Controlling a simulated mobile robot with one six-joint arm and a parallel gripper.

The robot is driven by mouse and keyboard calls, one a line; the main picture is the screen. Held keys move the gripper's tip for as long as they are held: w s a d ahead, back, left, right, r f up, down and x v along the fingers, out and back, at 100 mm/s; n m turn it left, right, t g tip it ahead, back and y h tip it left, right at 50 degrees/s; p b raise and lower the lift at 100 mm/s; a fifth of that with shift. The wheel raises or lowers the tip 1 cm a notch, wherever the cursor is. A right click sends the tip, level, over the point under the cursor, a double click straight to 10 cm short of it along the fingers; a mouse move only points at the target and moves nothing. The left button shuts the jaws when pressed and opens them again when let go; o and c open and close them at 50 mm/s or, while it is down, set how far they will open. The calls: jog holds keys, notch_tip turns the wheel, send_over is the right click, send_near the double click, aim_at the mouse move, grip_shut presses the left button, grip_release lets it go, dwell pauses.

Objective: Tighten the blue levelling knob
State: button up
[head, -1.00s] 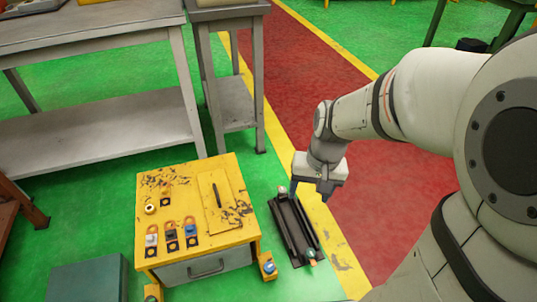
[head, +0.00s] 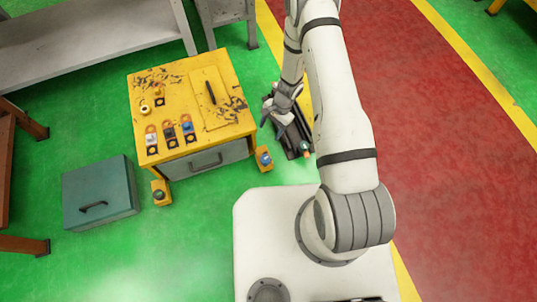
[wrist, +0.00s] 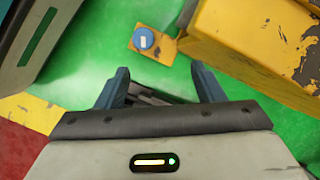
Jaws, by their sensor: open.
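The blue levelling knob (head: 265,158) sits on a small yellow foot at the front right corner of the yellow cabinet. In the wrist view the blue knob (wrist: 143,40) is seen from above, round with a pale bar across its top, on its yellow foot (wrist: 165,50). My gripper (head: 278,118) is above the floor right of the cabinet, up and slightly right of the knob in the head view. In the wrist view my gripper (wrist: 160,70) has its two blue fingers spread with no object held. The knob is beyond the fingertips, apart from them.
Another foot with a dark green knob (head: 159,195) and a teal box (head: 97,193) are left.

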jog(key=m, duration=0.1)
send_near(265, 158)
jog(key=b+x, duration=0.2)
jog(key=x, duration=0.6)
jog(key=shift+f, duration=0.3)
jog(key=shift+c, duration=0.2)
jog(key=c, duration=0.9)
jog(key=shift+a+m+t+y+b, duration=0.1)
jog(key=shift+m+t+y+b, duration=0.35)
jog(key=shift+m, duration=1.25)
jog(key=shift+c, duration=0.2)
jog(key=shift+w+m, duration=0.15)
jog(key=shift+m, duration=0.15)
jog(key=shift+r, duration=0.1)
jog(key=o, duration=1)
